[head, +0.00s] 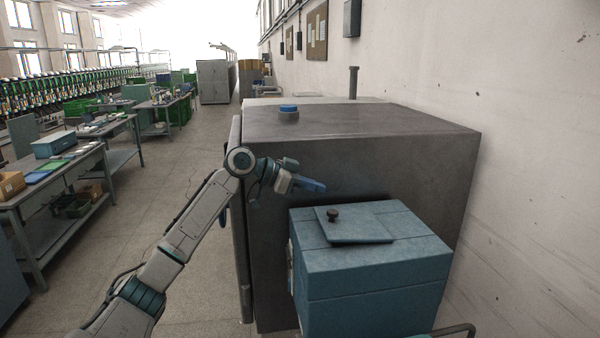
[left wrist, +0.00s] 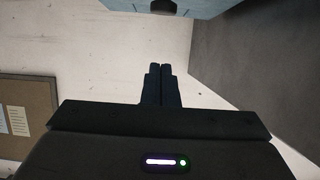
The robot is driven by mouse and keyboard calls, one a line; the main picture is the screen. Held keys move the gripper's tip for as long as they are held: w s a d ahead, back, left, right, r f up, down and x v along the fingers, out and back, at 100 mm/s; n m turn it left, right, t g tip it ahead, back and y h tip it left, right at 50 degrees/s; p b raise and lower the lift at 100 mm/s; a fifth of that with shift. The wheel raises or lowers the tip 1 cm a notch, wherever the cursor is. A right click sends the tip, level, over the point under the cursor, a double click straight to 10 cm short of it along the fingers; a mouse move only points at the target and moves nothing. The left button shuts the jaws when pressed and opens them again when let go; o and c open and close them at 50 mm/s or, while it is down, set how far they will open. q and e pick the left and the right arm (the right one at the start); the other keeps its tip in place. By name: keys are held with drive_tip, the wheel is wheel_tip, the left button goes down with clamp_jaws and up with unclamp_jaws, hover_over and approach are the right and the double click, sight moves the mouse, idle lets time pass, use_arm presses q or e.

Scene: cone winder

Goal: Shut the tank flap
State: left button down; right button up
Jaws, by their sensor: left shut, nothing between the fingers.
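The tank is a blue box (head: 375,285) in front of the large grey cabinet. Its flap (head: 365,229) is a blue plate with a black knob (head: 333,215); it lies flat on the tank's top and looks down. My left gripper (head: 314,185) is above and just behind the tank's back left corner, apart from the flap. Its fingers are shut and empty, and they show in the left wrist view (left wrist: 161,82). That view has a blue surface (left wrist: 205,6) with a dark round part at its top edge, probably the tank.
A pale wall (head: 540,200) closes off the right. Workbenches (head: 60,180) stand at left; the floor between is clear.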

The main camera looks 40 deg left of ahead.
sight(324, 221)
use_arm(q)
drive_tip(key=p+x, duration=0.1)
drive_tip(key=x, duration=0.2)
drive_tip(key=shift+d+r+p, duration=0.15)
drive_tip(key=shift+r+p, duration=0.15)
drive_tip(key=shift+p, duration=0.05)
wheel_tip(324, 221, down, 2)
drive_tip(key=shift+d+f+p, duration=0.15)
drive_tip(key=shift+p, duration=0.45)
drive_tip(key=shift+f+p, duration=0.3)
drive_tip(key=shift+f, duration=0.1)
drive_tip(key=shift+s+a+f, duration=0.2)
drive_tip(key=shift+a+f, duration=0.1)
drive_tip(key=shift+f, duration=0.4)
drive_tip(key=shift+w+d, duration=0.1)
